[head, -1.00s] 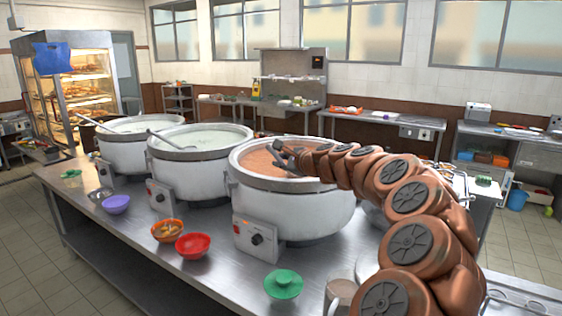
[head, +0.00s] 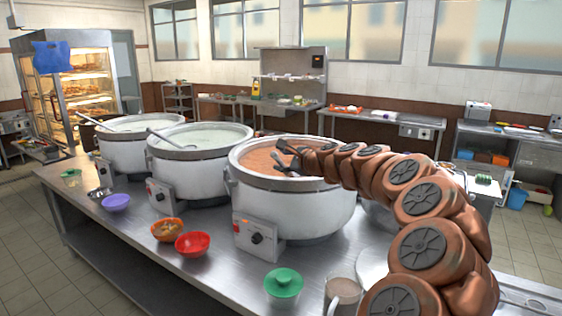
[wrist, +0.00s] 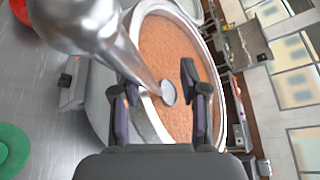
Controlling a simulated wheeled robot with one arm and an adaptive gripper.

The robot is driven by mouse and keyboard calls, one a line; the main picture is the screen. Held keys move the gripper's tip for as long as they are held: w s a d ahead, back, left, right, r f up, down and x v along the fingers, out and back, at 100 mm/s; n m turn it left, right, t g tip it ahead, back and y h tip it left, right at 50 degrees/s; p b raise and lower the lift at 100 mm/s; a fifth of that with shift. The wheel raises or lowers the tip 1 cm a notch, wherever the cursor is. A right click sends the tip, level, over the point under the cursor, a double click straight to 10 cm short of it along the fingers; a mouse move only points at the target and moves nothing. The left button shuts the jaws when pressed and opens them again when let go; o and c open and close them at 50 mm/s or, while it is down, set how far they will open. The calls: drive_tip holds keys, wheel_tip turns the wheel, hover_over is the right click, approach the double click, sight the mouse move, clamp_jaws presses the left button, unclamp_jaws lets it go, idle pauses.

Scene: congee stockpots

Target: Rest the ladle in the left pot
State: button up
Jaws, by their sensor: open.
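The left pot (head: 138,152) is a large white pot with pale congee at the back left of the counter. A ladle handle (head: 97,124) leans out over its front-left rim. My gripper (head: 284,158) is open, over the right pot (head: 290,207) of reddish-orange congee, which the wrist view also shows (wrist: 190,45). In the wrist view my gripper's fingers (wrist: 157,95) stand apart. A shiny metal shaft (wrist: 125,60) runs close to the camera, its narrow round end between the fingers. I cannot tell whether it is a ladle or whether the fingers touch it.
The middle pot (head: 200,177) holds pale congee and another ladle (head: 172,139), between the left and right pots. Along the counter's front are a purple bowl (head: 116,202), an orange bowl (head: 167,231), a red bowl (head: 193,244) and a green lid (head: 284,282). Control boxes jut from the pots' fronts.

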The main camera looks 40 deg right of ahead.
drive_tip(key=v, duration=1)
drive_tip(key=shift+s, duration=0.2)
drive_tip(key=shift+a, duration=0.15)
